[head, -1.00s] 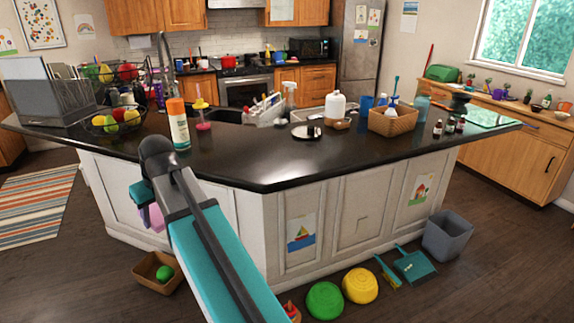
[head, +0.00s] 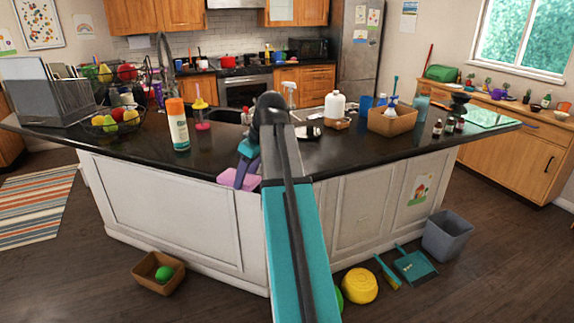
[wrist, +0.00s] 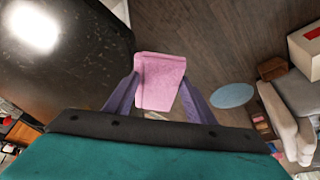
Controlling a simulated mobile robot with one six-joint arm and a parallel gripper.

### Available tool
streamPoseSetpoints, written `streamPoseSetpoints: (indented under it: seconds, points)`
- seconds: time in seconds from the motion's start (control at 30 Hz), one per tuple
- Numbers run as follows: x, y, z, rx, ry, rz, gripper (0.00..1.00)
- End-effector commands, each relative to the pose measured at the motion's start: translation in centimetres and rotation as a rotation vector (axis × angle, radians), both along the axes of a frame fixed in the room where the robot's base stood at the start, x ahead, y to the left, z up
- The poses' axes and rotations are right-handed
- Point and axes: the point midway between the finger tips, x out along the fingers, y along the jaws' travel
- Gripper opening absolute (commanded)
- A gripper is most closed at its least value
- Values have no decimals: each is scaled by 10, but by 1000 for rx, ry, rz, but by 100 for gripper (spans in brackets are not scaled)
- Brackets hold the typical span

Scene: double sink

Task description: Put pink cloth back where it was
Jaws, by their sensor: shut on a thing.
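The pink cloth (head: 240,180) is held in my gripper (head: 245,178), at the front edge of the black island counter (head: 120,158). In the wrist view the folded pink cloth (wrist: 160,80) sits between the two purple fingers of my gripper (wrist: 158,92), which are shut on it. The counter's dark top lies to the left of the cloth there, with the wooden floor beyond and to the right. My arm covers part of the counter front and the middle of the countertop.
An orange-capped bottle (head: 177,125) and a pink-and-yellow bottle (head: 200,115) stand on the counter behind the cloth. The counter's front left stretch is clear. A brown box (head: 158,272) with a green ball is on the floor.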

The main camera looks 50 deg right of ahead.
Motion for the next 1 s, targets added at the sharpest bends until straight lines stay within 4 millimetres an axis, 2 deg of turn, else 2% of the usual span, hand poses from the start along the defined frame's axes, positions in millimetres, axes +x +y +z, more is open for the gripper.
streamPoseSetpoints:
  seconds: [0.03,0.1,0.33,0.57,0.87,1.0]
  points:
    - [-8,-16,5,1,-2,8,26]
    - [-18,-32,10,0,-1,27,26]
    - [-48,-68,22,0,-1,78,26]
    - [-58,-77,25,0,-1,96,26]
    - [-57,-77,25,0,-1,96,26]
    - [-53,-83,25,1,-1,95,26]
